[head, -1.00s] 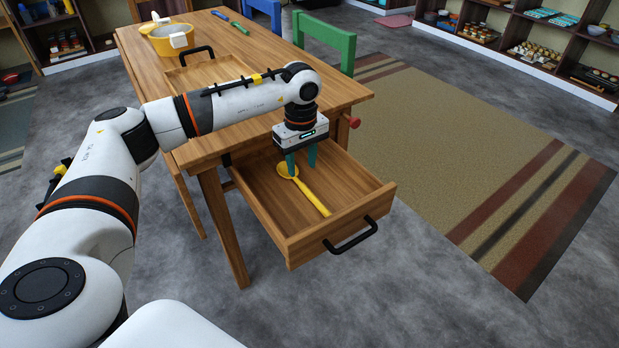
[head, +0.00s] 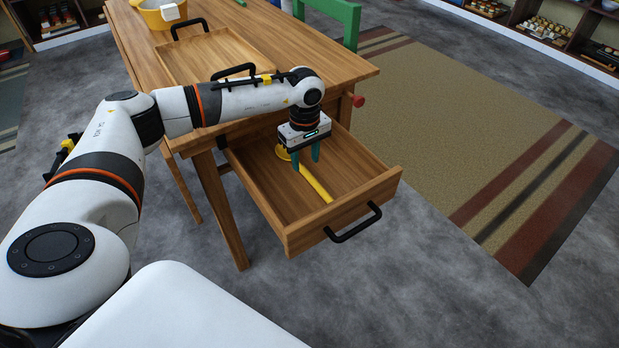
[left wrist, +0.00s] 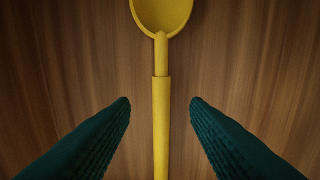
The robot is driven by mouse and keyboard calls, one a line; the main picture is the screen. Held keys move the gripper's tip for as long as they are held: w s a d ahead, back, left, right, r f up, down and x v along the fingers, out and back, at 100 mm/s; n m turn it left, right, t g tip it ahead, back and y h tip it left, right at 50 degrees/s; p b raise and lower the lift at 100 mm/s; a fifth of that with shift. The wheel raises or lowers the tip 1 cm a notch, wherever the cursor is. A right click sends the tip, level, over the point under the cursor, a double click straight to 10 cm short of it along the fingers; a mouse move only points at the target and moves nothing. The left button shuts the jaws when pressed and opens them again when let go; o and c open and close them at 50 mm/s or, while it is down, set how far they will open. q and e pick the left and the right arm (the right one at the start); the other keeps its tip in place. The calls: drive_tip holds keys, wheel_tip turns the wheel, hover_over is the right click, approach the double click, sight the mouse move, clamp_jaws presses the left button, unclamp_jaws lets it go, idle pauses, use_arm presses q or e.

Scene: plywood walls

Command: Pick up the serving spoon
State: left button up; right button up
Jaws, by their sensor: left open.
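The yellow serving spoon (head: 316,186) lies in the open wooden drawer (head: 360,205), its bowl toward the table and its handle toward the drawer front. My left gripper (head: 306,163) is open and points down over the spoon. In the left wrist view the spoon (left wrist: 161,110) runs down the middle, and the two green fingers of my left gripper (left wrist: 160,104) stand apart on either side of the handle, not touching it. Part of the spoon near its bowl is hidden behind the gripper in the head view. My right gripper is not in view.
The drawer has raised walls and a black handle (head: 353,223) at its front. The wooden table (head: 330,73) stands behind, with a tray (head: 215,55) and a yellow pot (head: 160,17) on it. A green chair (head: 335,18) is at the table's far side.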

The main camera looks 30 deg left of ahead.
sight(307, 172)
use_arm(q)
drive_tip(key=f, duration=0.3)
drive_tip(key=shift+d, duration=0.3)
drive_tip(key=shift+f, duration=0.4)
clamp_jaws()
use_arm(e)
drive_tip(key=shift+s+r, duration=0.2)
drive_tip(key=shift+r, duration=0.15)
use_arm(q)
drive_tip(key=shift+r, duration=0.15)
